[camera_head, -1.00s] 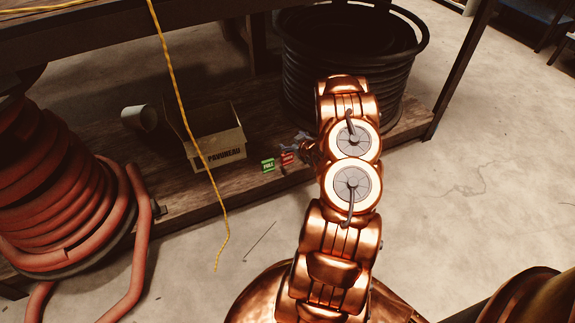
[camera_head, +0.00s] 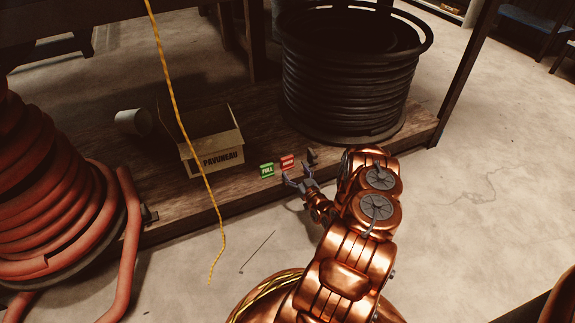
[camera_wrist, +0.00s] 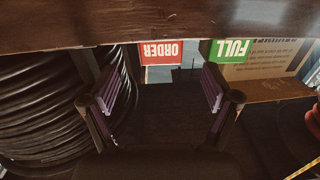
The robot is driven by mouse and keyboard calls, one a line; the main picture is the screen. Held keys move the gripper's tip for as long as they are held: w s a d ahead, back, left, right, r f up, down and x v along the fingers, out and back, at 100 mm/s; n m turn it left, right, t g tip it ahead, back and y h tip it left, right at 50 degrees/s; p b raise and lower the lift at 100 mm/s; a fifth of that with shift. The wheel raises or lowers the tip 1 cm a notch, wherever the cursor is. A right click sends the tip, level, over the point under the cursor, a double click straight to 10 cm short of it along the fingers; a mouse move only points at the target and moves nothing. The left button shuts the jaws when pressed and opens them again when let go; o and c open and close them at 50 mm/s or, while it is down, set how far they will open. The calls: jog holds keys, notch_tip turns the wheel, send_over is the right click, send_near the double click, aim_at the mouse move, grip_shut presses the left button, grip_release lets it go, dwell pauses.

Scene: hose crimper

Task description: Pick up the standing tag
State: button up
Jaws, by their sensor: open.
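A small red tag (camera_head: 287,162) and a small green tag marked FULL (camera_head: 267,170) stand side by side near the front edge of the wooden shelf. My gripper (camera_head: 299,179) is open and empty, just in front of the red tag and right of the green one. In the wrist view, which is upside down, the red tag (camera_wrist: 161,52) reads ORDER and shows between my two fingers, beyond their tips. The green tag (camera_wrist: 234,50) is by the right finger's side, outside the gap.
A cardboard box (camera_head: 217,158) stands left of the tags, with a pale cup (camera_head: 133,121) lying behind it. A black hose coil (camera_head: 347,85) stands behind right. A small dark object (camera_head: 312,157) is beside the red tag. A yellow rope (camera_head: 183,115) hangs at the left.

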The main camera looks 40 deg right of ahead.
aim_at(288, 161)
jog(key=shift+r+b+x, duration=0.2)
jog(key=shift+b+x, duration=0.35)
jog(key=shift+x, duration=0.95)
jog(key=shift+r+b+x, duration=0.15)
jog(key=shift+b+x, duration=0.35)
jog(key=shift+x, duration=0.95)
jog(key=shift+c, duration=0.4)
jog(key=c, duration=1)
jog(key=shift+o, duration=0.2)
jog(key=shift+r, duration=0.1)
